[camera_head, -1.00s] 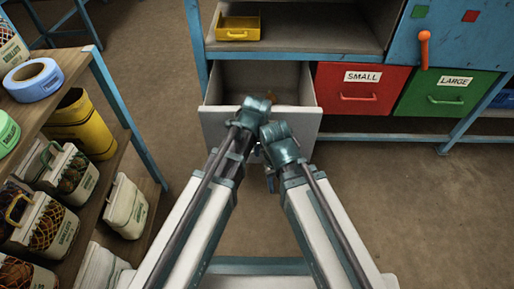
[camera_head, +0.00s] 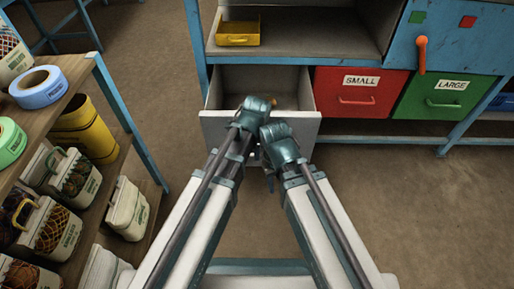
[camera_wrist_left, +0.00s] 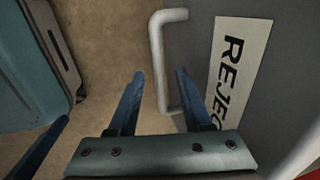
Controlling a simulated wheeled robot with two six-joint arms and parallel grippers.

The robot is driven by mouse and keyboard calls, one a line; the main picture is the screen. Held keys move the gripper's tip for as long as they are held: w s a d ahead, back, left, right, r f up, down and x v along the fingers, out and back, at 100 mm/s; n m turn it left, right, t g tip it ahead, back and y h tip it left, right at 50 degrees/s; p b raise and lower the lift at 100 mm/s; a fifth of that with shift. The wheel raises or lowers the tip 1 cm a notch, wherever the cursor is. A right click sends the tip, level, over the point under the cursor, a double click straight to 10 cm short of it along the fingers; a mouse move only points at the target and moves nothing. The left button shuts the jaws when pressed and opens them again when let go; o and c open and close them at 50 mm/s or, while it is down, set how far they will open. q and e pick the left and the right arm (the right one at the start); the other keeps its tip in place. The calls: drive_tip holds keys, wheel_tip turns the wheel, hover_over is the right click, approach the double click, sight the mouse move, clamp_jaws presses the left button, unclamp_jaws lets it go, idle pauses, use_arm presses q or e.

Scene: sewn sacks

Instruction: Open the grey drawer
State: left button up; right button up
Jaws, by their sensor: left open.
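The grey drawer (camera_head: 218,127) stands pulled out below the cabinet shelf in the head view, its inside showing. A small brownish-orange thing, too hidden to name, shows inside it. In the left wrist view the drawer front bears a REJECT label (camera_wrist_left: 236,70) and a pale bar handle (camera_wrist_left: 158,60). My left gripper (camera_wrist_left: 157,95) is open, with one finger on each side of the handle; contact cannot be told. In the head view its fingers are hidden behind my wrist. My right gripper (camera_head: 269,180) hangs close beside it before the drawer front, its jaws unclear.
A red SMALL drawer (camera_head: 361,91) and a green LARGE drawer (camera_head: 445,98) are shut to the right. A yellow tray (camera_head: 238,33) sits on the shelf above. A side shelf (camera_head: 98,75) with tape rolls and tubs stands left. The floor at right is clear.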

use_arm(q)
drive_tip(key=r+p, duration=0.2)
drive_tip(key=s+r+p, duration=0.1)
drive_tip(key=r+p, duration=0.1)
drive_tip(key=r, duration=0.1)
drive_tip(key=shift+r, duration=0.2)
idle(0.3)
drive_tip(key=s+a+n+g, duration=0.1)
drive_tip(key=s+a+n, duration=0.2)
drive_tip(key=a+n, duration=0.55)
drive_tip(key=s+a+n, duration=0.4)
drive_tip(key=a+n, duration=0.3)
drive_tip(key=n, duration=0.2)
drive_tip(key=s+d+m+g+y, duration=0.1)
drive_tip(key=s+d+m, duration=0.3)
drive_tip(key=d, duration=0.6)
wheel_tip(320, 180, up, 36)
drive_tip(key=s+p, duration=0.1)
drive_tip(key=p, duration=3.6)
drive_tip(key=shift+s+d+n, duration=0.2)
drive_tip(key=shift+s+n, duration=0.1)
drive_tip(key=shift+n, duration=0.05)
